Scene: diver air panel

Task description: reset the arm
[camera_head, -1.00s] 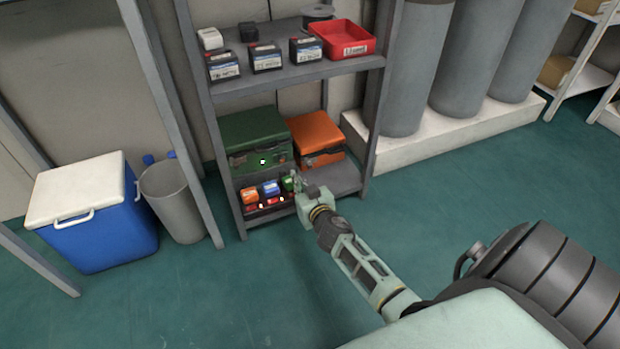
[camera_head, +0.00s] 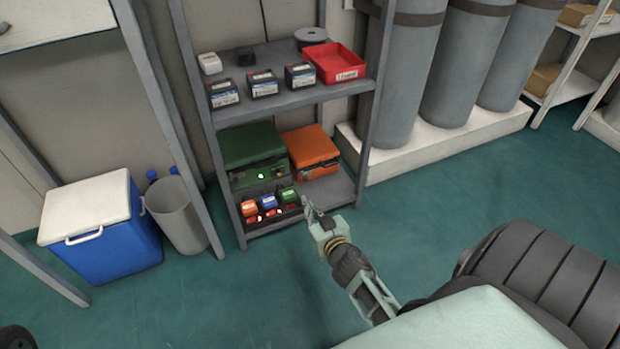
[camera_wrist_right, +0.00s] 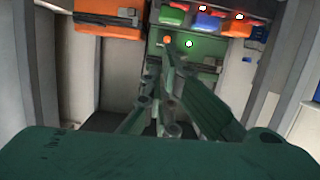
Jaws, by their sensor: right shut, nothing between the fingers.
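Small red lights show along the row's front. My left gripper is not in view.
A green case (camera_head: 252,145) and an orange case (camera_head: 313,150) stand behind on the lower shelf. The upper shelf holds several black batteries and a red tray (camera_head: 338,62). A blue cooler (camera_head: 105,240) and a grey bin (camera_head: 176,215) stand at left. Floor in front is clear.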

